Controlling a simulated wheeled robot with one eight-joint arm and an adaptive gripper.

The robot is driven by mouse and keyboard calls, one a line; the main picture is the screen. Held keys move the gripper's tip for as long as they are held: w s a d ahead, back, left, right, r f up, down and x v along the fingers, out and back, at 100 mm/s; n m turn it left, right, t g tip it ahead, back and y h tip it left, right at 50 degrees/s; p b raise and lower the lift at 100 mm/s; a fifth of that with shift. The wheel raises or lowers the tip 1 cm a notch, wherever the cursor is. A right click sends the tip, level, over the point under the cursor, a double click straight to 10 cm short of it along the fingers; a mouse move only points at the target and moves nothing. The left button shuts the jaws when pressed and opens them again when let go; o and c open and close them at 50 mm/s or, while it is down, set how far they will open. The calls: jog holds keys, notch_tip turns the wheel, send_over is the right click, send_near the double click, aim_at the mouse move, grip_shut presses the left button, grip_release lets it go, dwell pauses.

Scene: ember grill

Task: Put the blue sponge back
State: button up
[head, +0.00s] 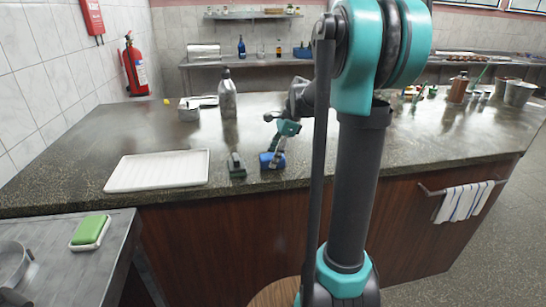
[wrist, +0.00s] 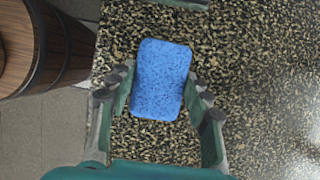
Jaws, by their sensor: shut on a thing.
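The blue sponge (wrist: 160,80) is a rounded block between the two fingers of my gripper (wrist: 160,98) in the wrist view. The fingers are shut on its long sides. In the head view the sponge (head: 268,160) is at the front edge of the stone counter, under my gripper (head: 272,157). I cannot tell whether it touches the counter or is slightly above it. A small dark green holder-like object (head: 236,166) stands just left of it; its edge shows at the top of the wrist view (wrist: 185,3).
A white tray (head: 158,171) lies on the counter further left. A green sponge on a white dish (head: 90,232) sits on the lower-left metal table. A grey bottle (head: 228,98) stands behind. A round wooden tub (wrist: 60,45) is below the counter edge. Counter right of the sponge is clear.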

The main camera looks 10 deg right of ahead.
jog(key=shift+f, duration=0.15)
jog(key=o, duration=1.1)
jog(key=v, duration=1.2)
jog(key=shift+s, duration=0.1)
